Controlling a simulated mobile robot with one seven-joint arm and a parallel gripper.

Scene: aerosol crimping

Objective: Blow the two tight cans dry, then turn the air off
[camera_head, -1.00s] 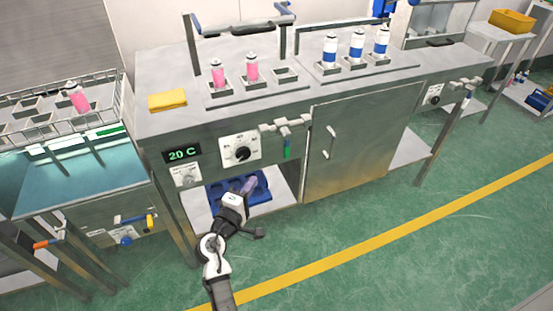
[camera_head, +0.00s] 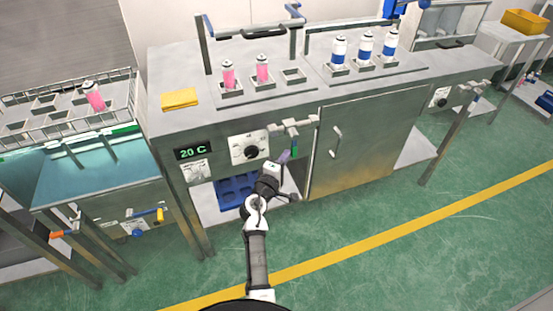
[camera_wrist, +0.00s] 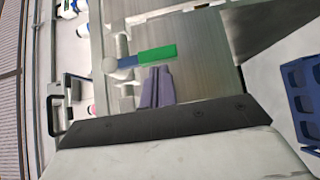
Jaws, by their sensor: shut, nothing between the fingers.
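My gripper (camera_head: 285,156), with purple fingers, is shut and empty at the front of the bench. In the wrist view its fingertips (camera_wrist: 160,70) are just beside the green valve handle (camera_wrist: 157,54); I cannot tell if they touch. In the head view the green handle (camera_head: 295,153) hangs down below its pipe fitting (camera_head: 291,127), partly behind my fingers. Two pink cans, the left one (camera_head: 228,75) and the right one (camera_head: 262,69), stand upright in square holders on the bench top. A third holder (camera_head: 293,76) beside them is empty. Whether air is flowing does not show.
Three blue-and-white cans (camera_head: 364,48) stand farther right. A pink can (camera_head: 94,96) leans in the wire rack over the bath at left. A yellow cloth (camera_head: 180,98) lies on the bench. A dial (camera_head: 250,148) and a blue crate (camera_head: 235,190) are left of my gripper. The floor in front is clear.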

